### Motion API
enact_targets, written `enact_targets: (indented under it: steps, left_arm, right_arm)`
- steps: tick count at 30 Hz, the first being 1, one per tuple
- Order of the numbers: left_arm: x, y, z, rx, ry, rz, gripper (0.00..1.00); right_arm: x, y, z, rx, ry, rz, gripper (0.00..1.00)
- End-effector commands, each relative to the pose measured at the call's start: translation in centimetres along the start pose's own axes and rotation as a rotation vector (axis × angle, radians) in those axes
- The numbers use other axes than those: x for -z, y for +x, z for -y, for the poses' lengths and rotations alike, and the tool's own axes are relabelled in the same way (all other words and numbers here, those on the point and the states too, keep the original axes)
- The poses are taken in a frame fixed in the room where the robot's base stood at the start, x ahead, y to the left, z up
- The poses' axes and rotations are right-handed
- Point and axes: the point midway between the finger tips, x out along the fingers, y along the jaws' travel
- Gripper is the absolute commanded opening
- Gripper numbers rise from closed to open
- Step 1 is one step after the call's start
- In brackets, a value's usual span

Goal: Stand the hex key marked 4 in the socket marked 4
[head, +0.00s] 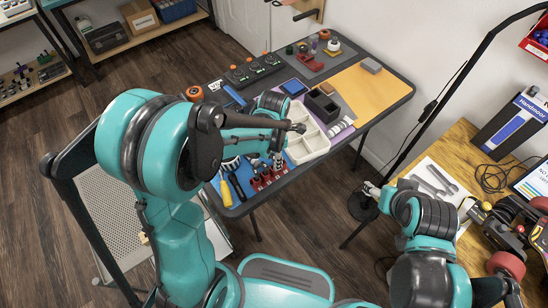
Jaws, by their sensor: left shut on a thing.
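My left gripper (299,128) is above the middle of the dark workbench, over the edge of a white compartment tray (317,146). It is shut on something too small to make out. A red rack (267,182) with several small dark tools stands at the bench's front, below my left gripper in the picture. Another low red block (310,63) with small items is at the back. I cannot read any mark 4 or pick out the hex key or its socket. My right gripper (371,188) is small, off the bench's right front, near the wooden table; its jaws are unclear.
A yellow-handled tool (226,192) lies left of the red rack. A black box (322,106), an orange mat (372,92) and a grey block (371,66) are on the bench's right half. A lamp pole (437,112) rises between bench and wooden table (453,153).

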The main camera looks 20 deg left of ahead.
Motion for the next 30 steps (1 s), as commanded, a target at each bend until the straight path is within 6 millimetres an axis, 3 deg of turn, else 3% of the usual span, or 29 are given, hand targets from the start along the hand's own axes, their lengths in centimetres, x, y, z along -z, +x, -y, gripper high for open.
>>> enact_targets:
  steps: [28,29,30]
  left_arm:
    - [0.0,0.66,0.0,0.0,0.0,0.0,0.05]
    - [0.0,0.66,0.0,0.0,0.0,0.0,0.38]
    - [0.01,0.66,0.0,0.0,0.0,0.0,0.48]
  right_arm:
    - [-0.36,0.51,0.0,0.0,0.0,0.0,0.64]
    - [-0.36,0.51,0.0,0.0,0.0,0.0,0.64]
    - [-0.36,0.51,0.0,0.0,0.0,0.0,0.64]
